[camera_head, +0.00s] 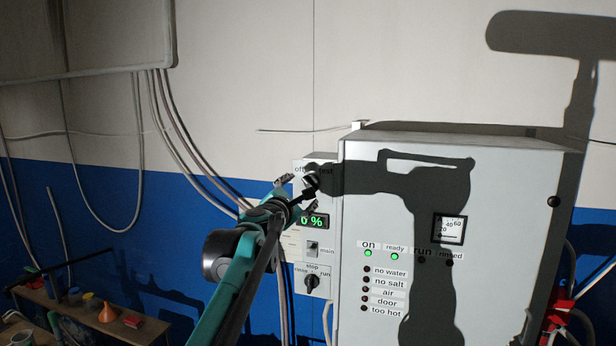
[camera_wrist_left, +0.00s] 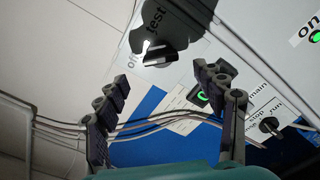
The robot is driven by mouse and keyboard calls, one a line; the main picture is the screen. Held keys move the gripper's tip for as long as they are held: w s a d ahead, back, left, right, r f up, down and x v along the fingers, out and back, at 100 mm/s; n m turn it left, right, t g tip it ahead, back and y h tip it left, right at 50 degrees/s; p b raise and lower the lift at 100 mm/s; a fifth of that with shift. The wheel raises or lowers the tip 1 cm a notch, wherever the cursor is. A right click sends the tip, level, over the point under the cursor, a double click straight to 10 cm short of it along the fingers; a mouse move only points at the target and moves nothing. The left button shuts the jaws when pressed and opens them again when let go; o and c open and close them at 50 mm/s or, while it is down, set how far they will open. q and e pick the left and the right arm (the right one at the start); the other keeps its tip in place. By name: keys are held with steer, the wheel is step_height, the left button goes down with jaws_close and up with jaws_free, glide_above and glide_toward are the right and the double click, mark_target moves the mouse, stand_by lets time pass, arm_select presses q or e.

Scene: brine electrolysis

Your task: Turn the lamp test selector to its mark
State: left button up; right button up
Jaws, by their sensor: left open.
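The lamp test selector is a black knob (camera_head: 311,182) at the top of the narrow side panel (camera_head: 299,265), between the labels "off" and "test". It also shows in the left wrist view (camera_wrist_left: 160,54), partly in shadow; I cannot tell exactly where its pointer is set. My left gripper (camera_head: 299,193) is just in front of the knob in the head view. In the left wrist view the gripper (camera_wrist_left: 160,74) is open and empty, its fingers spread with the knob just beyond the gap between the tips. My right gripper is not in view.
Below the knob are a green percent display (camera_head: 314,221), a main switch (camera_head: 313,249) and a stop/run selector (camera_head: 311,283). The large cabinet (camera_head: 500,270) with lit "on" and "ready" lamps stands close right. Cables (camera_head: 185,140) hang left. A bench (camera_head: 90,318) stands lower left.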

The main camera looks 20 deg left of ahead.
mark_target(308, 185)
arm_select(q)
steer(key=w+p, duration=0.1)
steer(key=w, duration=0.5)
steer(key=shift+w+d+p, duration=0.15)
steer(key=shift+w+p, duration=0.15)
steer(key=shift+w, duration=0.05)
steer(key=shift+s, duration=0.1)
steer(key=c, duration=1.2)
